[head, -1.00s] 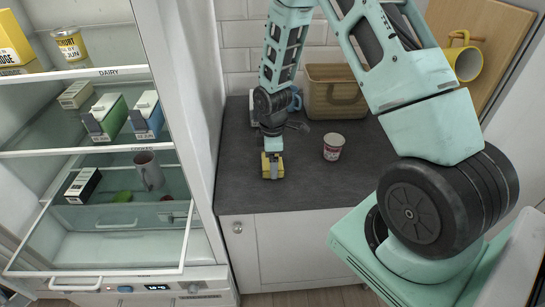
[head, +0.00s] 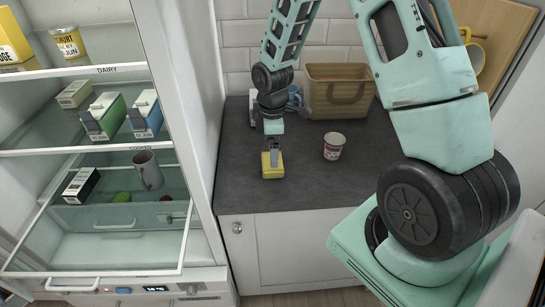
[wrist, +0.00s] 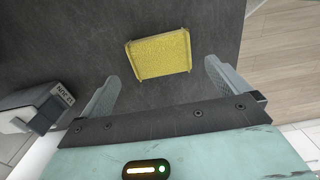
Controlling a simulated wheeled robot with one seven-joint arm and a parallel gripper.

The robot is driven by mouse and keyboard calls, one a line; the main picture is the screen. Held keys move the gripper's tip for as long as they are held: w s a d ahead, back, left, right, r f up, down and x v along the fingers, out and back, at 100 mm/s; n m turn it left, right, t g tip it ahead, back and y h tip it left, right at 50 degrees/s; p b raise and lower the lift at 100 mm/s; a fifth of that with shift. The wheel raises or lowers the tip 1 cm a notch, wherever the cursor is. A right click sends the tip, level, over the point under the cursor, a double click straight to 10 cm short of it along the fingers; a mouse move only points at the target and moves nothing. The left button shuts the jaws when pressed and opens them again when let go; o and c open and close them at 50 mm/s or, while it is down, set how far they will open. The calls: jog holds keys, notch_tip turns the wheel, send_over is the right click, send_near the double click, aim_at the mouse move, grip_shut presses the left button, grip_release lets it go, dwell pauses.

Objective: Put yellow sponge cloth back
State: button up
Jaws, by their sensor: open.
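The yellow sponge cloth (head: 272,165) lies flat on the dark worktop, towards its front left. In the wrist view the sponge cloth (wrist: 160,54) lies ahead of the fingertips, between their lines, with clear worktop on both sides. My gripper (head: 273,144) is just above and behind the cloth in the head view. In the wrist view my gripper (wrist: 162,72) has its two grey fingers wide apart and nothing between them. The fingers are small and hard to make out in the head view.
A white-and-red cup (head: 333,147) stands to the right of the cloth. A wicker basket (head: 338,98) and a blue item (head: 295,99) are at the back. A white carton (wrist: 38,108) is left of my gripper. The open fridge (head: 118,192) stands left.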

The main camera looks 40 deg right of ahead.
notch_tip(320, 180, up, 6)
jog(key=r+b, duration=0.1)
jog(key=s+a+r, duration=0.3)
jog(key=a, duration=0.5)
jog(key=s+a+r+m, duration=0.1)
jog(key=s+a+r, duration=0.1)
jog(key=s+a, duration=0.6)
jog(key=s+a+r+m, duration=0.2)
jog(key=s+a, duration=0.6)
jog(key=s, duration=0.5)
jog(key=shift+s+a+r+y, duration=0.15)
jog(key=shift+a+r+y, duration=0.1)
jog(key=shift+r+y, duration=0.05)
jog(key=shift+f+b, duration=0.4)
